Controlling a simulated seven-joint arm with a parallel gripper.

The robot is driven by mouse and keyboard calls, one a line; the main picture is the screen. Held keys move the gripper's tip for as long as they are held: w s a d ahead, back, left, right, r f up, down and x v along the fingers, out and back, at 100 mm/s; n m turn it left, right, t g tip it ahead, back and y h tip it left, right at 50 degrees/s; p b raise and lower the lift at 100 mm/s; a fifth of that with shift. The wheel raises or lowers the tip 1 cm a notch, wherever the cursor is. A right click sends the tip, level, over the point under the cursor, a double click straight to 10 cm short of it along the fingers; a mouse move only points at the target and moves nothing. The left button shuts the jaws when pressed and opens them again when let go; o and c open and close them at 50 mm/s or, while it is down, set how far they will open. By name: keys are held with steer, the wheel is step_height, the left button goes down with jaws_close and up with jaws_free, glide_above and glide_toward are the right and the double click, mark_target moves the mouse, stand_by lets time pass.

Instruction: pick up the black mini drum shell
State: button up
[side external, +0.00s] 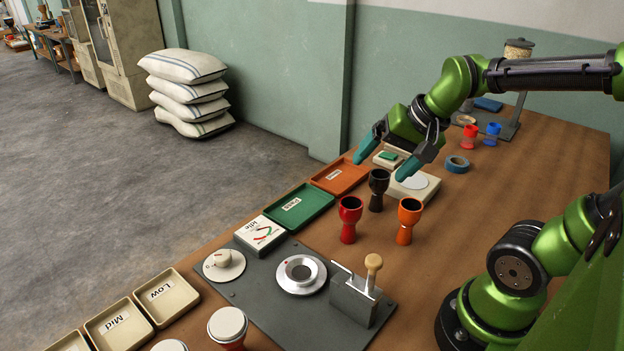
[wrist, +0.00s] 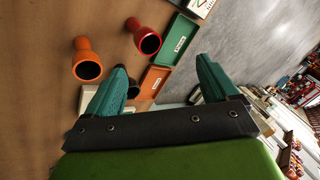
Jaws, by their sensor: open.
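The red shell (wrist: 147,40) and orange shell (wrist: 87,65) are plain there.
A white scale (side external: 414,187) stands right behind the black shell. An orange tray (side external: 340,176) and a green tray (side external: 300,207) line the table edge. A blue tape roll (side external: 457,164) lies farther right. A grey plate with a lever press (side external: 358,300) is in front.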

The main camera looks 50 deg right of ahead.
steer(key=w+d+f+m+g, duration=0.1)
steer(key=w+d+f+m, duration=0.1)
steer(key=d+m, duration=0.75)
steer(key=m+h, duration=0.1)
steer(key=m, duration=1.7)
glide_toward(384, 176)
steer(key=shift+g, duration=0.3)
steer(key=x, duration=0.7)
steer(key=shift+w+f, duration=0.25)
steer(key=shift+w, duration=0.1)
steer(key=shift+x, duration=2.8)
steer(key=shift+w+d+r, duration=0.1)
steer(key=shift+w+d, duration=0.05)
steer(key=shift+d, duration=0.05)
steer(key=c, duration=1.1)
